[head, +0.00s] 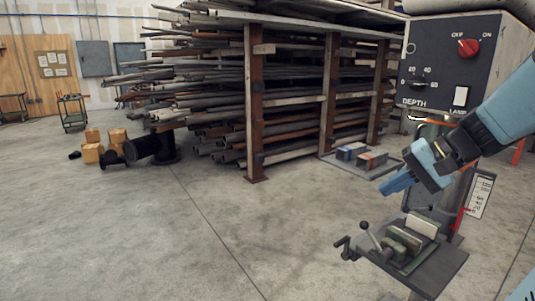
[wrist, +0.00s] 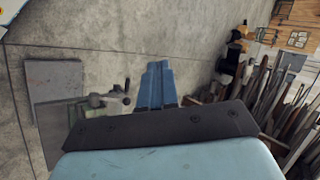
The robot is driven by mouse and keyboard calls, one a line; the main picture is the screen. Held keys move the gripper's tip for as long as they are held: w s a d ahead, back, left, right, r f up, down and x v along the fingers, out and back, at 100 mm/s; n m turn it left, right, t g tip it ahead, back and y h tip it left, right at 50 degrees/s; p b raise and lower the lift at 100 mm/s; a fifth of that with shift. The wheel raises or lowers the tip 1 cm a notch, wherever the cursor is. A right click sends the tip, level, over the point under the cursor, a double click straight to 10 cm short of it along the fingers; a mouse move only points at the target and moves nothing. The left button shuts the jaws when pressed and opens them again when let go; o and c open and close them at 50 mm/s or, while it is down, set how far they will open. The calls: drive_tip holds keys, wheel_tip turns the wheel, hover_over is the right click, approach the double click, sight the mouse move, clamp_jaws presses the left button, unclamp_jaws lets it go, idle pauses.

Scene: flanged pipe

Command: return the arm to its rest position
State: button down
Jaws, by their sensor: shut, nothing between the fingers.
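My gripper (head: 397,182) is at the right of the head view, at the end of my blue arm. Its blue fingers are shut with nothing between them and point left and slightly down. It hangs above and a little left of a machine table with a vise (head: 405,243). In the wrist view the shut fingers (wrist: 157,85) point away over the concrete floor. The vise (wrist: 100,105) shows to their left there, apart from them.
A drill machine's control box (head: 455,65) with a red knob stands behind my arm at the upper right. A rack of pipes (head: 255,90) fills the back. Boxes (head: 93,152) and black flanged pieces (head: 140,148) lie at the left. The floor at the front left is clear.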

drive_tip(key=s+a+n+t+h, duration=0.1)
drive_tip(key=s+a+n+h, duration=0.2)
drive_tip(key=s+n+h, duration=0.2)
drive_tip(key=shift+s+r+h, duration=0.35)
drive_tip(key=shift+s+h, duration=1.15)
drive_tip(key=shift+s, duration=0.6)
drive_tip(key=shift+a, duration=0.1)
